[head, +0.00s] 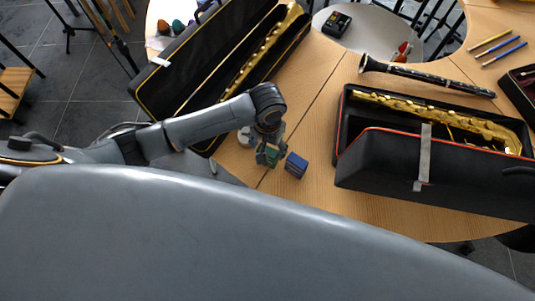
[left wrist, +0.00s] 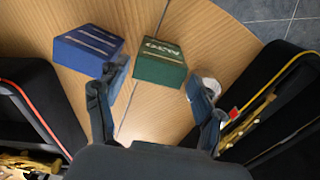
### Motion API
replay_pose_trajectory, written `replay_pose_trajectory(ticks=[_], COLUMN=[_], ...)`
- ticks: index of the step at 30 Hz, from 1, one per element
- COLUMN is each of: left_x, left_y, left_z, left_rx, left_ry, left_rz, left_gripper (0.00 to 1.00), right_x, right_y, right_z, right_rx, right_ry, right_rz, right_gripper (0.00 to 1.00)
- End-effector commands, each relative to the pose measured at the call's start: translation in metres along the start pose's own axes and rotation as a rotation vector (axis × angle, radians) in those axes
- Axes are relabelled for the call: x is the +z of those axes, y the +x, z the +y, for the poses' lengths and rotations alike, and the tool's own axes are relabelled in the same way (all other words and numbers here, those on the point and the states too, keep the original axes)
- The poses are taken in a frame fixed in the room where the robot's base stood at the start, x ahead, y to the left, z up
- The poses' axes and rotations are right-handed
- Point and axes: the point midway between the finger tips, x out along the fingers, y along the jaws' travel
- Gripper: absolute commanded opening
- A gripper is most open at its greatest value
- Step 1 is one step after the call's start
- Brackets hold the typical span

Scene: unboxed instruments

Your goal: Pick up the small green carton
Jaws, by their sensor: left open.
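The small green carton (left wrist: 160,62) stands on the wooden table, with pale lettering on one face, in the left wrist view. My left gripper (left wrist: 157,80) is open, its two fingers reaching toward either side of the carton. I cannot tell whether they touch it. In the head view the left gripper (head: 268,152) points down over the table, and the green carton (head: 271,159) shows partly, with the fingers covering some of it. My right gripper is in neither view.
A blue carton (head: 296,165) stands close beside the green one. A small whitish object (left wrist: 211,86) sits by the other finger. Open black instrument cases lie at left (head: 185,80) and right (head: 430,175). A black clarinet (head: 425,76) lies behind the right case.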

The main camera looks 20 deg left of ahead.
Motion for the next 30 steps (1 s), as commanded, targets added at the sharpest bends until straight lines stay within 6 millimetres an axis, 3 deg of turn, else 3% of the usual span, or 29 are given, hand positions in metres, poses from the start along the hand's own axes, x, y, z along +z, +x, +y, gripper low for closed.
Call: replay_pose_trajectory(ticks=[7,15,24,30], left_x=[0.001,0.002,0.002,0.001], left_y=[0.018,0.056,0.061,0.061], left_z=[0.0,0.0,0.0,0.0], left_rx=[-0.002,-0.001,0.0,0.0], left_ry=[0.0,0.001,0.002,0.001], left_rz=[-0.001,0.0,0.003,0.003], left_gripper=[0.68,0.68,0.68,0.27], right_x=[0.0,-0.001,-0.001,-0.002], right_y=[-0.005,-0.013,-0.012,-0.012], right_z=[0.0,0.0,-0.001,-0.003], right_rx=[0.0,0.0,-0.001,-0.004], right_ry=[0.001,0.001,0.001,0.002], right_rz=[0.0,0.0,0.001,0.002], right_gripper=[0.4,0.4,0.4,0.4])
